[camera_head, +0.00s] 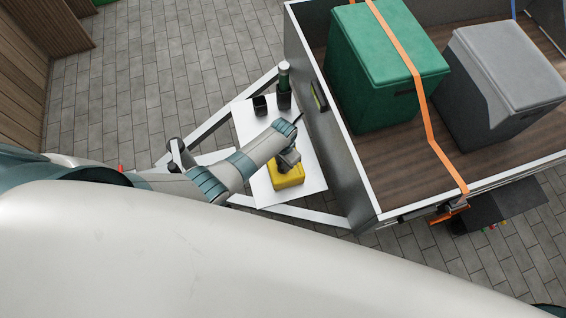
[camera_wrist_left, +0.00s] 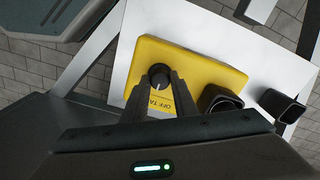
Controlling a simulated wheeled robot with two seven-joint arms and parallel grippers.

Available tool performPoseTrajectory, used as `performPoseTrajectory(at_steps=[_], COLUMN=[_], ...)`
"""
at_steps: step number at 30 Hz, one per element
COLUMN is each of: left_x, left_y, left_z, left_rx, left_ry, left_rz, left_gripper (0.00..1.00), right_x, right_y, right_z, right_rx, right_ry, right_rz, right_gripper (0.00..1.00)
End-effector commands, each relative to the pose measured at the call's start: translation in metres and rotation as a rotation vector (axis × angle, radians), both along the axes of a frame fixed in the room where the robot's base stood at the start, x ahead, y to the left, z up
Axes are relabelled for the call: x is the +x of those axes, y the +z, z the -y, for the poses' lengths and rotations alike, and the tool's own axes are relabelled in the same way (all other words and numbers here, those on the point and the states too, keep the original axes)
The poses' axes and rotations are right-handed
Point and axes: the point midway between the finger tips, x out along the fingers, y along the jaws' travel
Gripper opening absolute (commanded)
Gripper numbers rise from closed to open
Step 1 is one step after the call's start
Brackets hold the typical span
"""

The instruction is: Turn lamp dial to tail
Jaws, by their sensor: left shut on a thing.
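The yellow lamp box (camera_head: 290,179) sits on a white panel (camera_head: 310,174). It also shows in the left wrist view (camera_wrist_left: 192,55), where a round dark dial (camera_wrist_left: 158,72) stands on its face. The printed label (camera_wrist_left: 160,105) reads "OFF TA", and the rest is hidden behind a finger. My left gripper (camera_wrist_left: 158,82) is shut on the dial, with one finger on each side. In the head view my left gripper (camera_head: 287,160) covers the dial from above. The dial's pointer direction is hard to tell. My right gripper is not in view.
A black holder (camera_head: 260,106) and a green-topped cylinder (camera_head: 284,76) in a dark holder stand on the panel's far end. The trailer wall (camera_head: 335,140) rises close to the right. The trailer carries a green box (camera_head: 380,60) and a grey box (camera_head: 505,75).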

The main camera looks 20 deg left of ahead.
Motion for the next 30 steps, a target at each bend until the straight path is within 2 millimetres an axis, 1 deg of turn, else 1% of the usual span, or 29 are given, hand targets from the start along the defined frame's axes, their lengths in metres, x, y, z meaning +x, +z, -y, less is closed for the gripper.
performPoseTrajectory(at_steps=[5,6,7,8,20,25,30], left_x=[0.000,0.000,0.000,0.000,0.000,0.000,0.000], left_y=[0.000,0.000,0.000,0.000,0.002,0.010,0.028], left_z=[0.000,0.000,0.000,0.000,0.000,0.000,0.000], left_rx=[0.001,0.001,0.001,0.001,0.000,0.000,-0.001], left_ry=[0.001,0.001,0.001,0.001,0.001,0.001,0.001], left_rz=[0.000,0.000,0.000,0.000,0.001,0.001,0.002], left_gripper=[0.03,0.33,0.40,0.44,0.44,0.44,0.44], right_x=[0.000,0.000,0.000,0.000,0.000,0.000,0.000], right_y=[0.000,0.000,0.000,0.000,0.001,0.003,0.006], right_z=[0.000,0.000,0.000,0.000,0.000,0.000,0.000], right_rx=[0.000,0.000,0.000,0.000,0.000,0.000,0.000], right_ry=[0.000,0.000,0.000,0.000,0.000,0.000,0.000], right_rz=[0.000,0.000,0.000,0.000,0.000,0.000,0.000], right_gripper=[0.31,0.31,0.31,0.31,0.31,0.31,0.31])
